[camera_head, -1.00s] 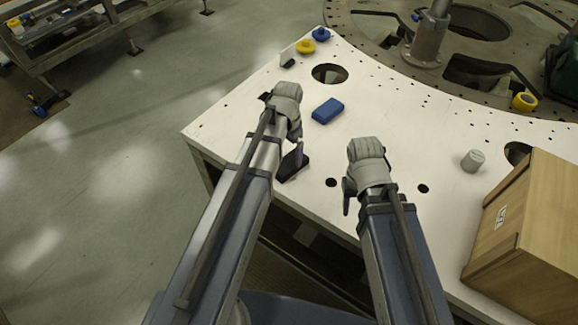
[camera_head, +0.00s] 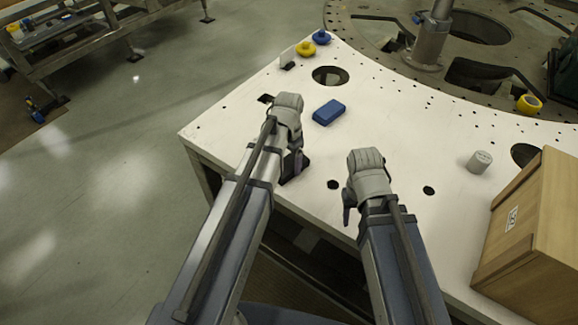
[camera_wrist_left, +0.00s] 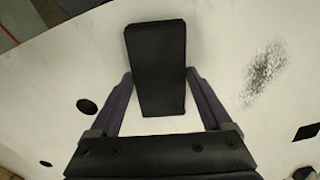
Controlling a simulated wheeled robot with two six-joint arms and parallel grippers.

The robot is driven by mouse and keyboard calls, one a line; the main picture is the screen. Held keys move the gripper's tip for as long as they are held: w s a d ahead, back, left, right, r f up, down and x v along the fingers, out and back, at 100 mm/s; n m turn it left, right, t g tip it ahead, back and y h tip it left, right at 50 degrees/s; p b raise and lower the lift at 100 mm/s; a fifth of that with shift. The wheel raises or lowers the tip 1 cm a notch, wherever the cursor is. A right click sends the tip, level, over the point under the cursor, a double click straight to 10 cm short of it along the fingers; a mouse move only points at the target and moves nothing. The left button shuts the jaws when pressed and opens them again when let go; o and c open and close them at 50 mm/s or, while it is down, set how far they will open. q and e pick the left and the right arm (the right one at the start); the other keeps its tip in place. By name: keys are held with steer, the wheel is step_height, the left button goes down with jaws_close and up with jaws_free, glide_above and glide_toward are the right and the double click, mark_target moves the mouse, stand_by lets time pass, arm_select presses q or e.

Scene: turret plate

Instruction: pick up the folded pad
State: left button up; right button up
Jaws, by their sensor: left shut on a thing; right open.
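A dark, flat pad (camera_head: 303,166), which looks like the folded pad, is at the front-left edge of the white table. It is partly hidden by my left gripper (camera_head: 293,163). In the left wrist view, the black pad (camera_wrist_left: 158,50) lies between the two fingers of my left gripper (camera_wrist_left: 161,74), which is shut on it. I cannot tell whether the pad is clear of the tabletop. My right gripper (camera_head: 348,208) is open and empty over the front of the table, right of the pad; its fingers are mostly hidden by the wrist.
The white table (camera_head: 400,130) has several round holes. A blue block (camera_head: 328,112) lies behind the pad. A grey cylinder (camera_head: 480,162) and a wooden box (camera_head: 535,235) stand at the right. Yellow (camera_head: 306,48) and blue (camera_head: 321,37) round pieces sit at the back corner.

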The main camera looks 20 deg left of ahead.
mark_target(289, 164)
arm_select(q)
steer(key=c, duration=0.5)
steer(key=shift+c, duration=0.2)
step_height(289, 164, up, 10)
steer(key=p, duration=1)
arm_select(e)
step_height(289, 164, up, 10)
arm_select(q)
steer(key=o, duration=0.8)
steer(key=c, duration=0.6)
